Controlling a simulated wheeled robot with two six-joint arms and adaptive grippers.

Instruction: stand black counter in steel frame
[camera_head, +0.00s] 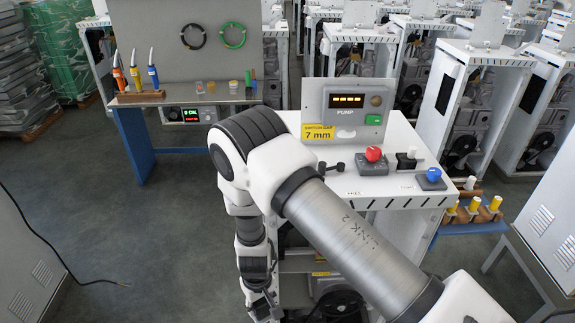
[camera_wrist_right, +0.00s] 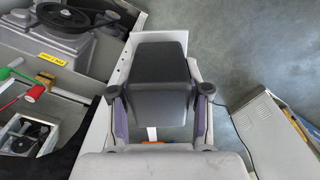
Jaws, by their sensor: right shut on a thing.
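A black block-shaped counter (camera_wrist_right: 160,70) fills the middle of the right wrist view. My right gripper (camera_wrist_right: 160,92) is shut on it, with one finger on each side. In the head view my right gripper (camera_head: 262,300) hangs low, left of the pump stand, and the counter cannot be made out there. A pale frame edge with holes (camera_wrist_right: 121,72) runs just left of the counter in the wrist view; I cannot tell whether they touch. The pump stand's pale frame (camera_head: 410,235) is partly hidden behind my right arm. My left gripper is not in view.
The pump panel (camera_head: 345,112) stands on the stand's top, with a red-knobbed box (camera_head: 373,160) and a blue-knobbed box (camera_head: 431,179) before it. A workbench (camera_head: 190,97) stands behind left. Grey floor (camera_head: 130,230) is open at left, with a cable on it.

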